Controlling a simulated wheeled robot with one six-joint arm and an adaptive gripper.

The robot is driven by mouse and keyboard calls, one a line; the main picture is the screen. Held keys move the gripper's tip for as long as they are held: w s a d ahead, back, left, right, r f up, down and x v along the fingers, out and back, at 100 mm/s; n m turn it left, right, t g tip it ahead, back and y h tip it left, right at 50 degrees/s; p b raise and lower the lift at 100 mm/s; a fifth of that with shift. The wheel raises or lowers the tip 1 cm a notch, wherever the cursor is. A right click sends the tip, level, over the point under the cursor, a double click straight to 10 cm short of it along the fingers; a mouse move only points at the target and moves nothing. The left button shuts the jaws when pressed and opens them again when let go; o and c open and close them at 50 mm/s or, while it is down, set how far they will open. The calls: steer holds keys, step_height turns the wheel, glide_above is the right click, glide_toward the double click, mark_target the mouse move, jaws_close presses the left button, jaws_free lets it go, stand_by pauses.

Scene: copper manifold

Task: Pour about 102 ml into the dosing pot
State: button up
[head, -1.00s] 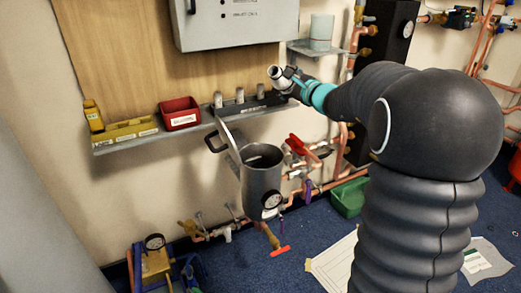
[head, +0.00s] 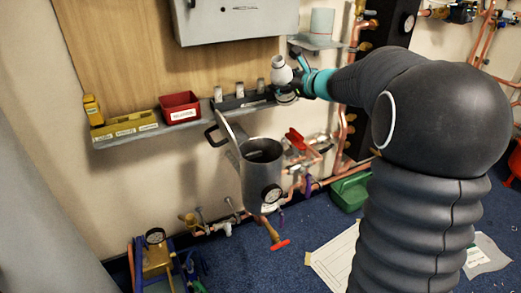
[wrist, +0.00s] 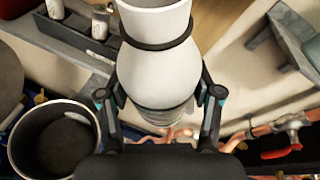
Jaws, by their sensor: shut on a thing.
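The dosing pot (head: 256,177) is a grey open-topped cylinder with a dial gauge on its front, fixed at the wall pipework; its open mouth also shows at the lower left of the wrist view (wrist: 14,150). My gripper (head: 294,85) is shut on a white bottle (wrist: 155,65), with a finger on either side of it. The bottle has a dark ring round its neck and its top is cut off by the wrist view's edge. In the head view the bottle (head: 281,71) looks nearly upright, above and to the right of the pot. No liquid is visible.
A grey shelf (head: 150,133) holds a red bin (head: 180,107), yellow items and a dark rack (head: 243,101) of small pale cylinders. A grey cabinet (head: 235,18) hangs above. Copper pipes and a red-handled valve (head: 296,139) lie right of the pot. A green crate (head: 350,193) stands below.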

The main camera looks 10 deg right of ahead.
steer(key=shift+r+m+g, duration=0.25)
steer(key=shift+m+g, duration=0.05)
steer(key=shift+m, duration=0.1)
steer(key=shift+f+m+g+y, duration=0.3)
steer(key=shift+m+g, duration=0.1)
steer(key=shift+m, duration=0.2)
steer(key=shift+r+m+g+y, duration=0.3)
steer(key=shift+r+m+g, duration=0.1)
steer(key=shift+r+m, duration=0.15)
